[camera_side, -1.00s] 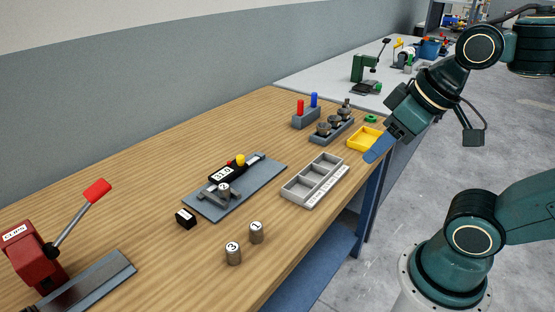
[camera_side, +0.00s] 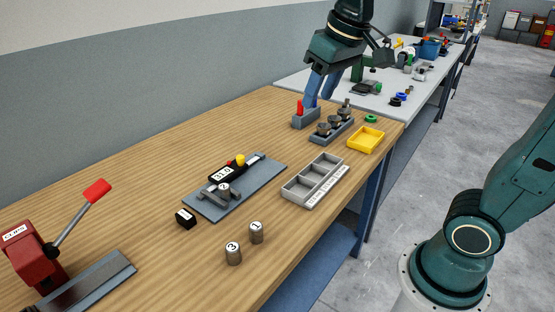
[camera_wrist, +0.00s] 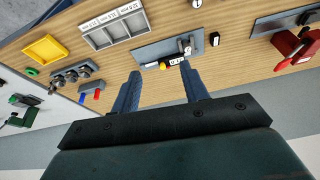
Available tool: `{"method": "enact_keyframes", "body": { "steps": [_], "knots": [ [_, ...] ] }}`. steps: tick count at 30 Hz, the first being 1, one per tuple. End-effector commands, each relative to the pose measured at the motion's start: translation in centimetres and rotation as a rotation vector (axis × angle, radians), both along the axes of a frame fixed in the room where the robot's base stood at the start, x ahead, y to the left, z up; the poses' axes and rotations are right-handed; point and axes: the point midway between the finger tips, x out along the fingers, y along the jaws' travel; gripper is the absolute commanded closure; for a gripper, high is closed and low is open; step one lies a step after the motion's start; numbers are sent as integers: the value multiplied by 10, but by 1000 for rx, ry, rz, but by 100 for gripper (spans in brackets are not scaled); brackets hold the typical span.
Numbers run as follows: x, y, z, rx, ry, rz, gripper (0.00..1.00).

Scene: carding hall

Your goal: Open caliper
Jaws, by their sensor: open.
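The caliper (camera_side: 228,171) lies on a grey plate (camera_side: 265,177), with a display reading 31.0, a yellow knob (camera_side: 240,160) and a small red button. A metal cylinder (camera_side: 224,190), apparently marked 2, stands at its jaws; whether they touch it I cannot tell. My gripper (camera_side: 320,98) is open and empty, behind the caliper near the back of the bench. In the side view its fingers overlap the block with red and blue pegs and hide the blue one. In the wrist view, the caliper (camera_wrist: 177,62) shows beyond the fingertips of my gripper (camera_wrist: 160,70).
Cylinders marked 3 (camera_side: 233,253) and 1 (camera_side: 256,232) and a black block (camera_side: 186,219) stand in front. A compartment tray (camera_side: 313,180), yellow tray (camera_side: 366,140), weight rack (camera_side: 331,131) and peg block (camera_side: 306,119) are to the right. A red lever device (camera_side: 35,255) stands left.

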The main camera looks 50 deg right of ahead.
Motion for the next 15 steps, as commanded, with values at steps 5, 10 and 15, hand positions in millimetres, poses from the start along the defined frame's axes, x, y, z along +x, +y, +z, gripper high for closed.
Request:
{"method": "enact_keyframes", "body": {
  "steps": [5,10,15],
  "knots": [
    [42,-4,2,6,45,-25,55],
    [80,-9,-1,11,87,-45,55],
    [117,-13,-10,18,129,-67,55]
  ]
}}
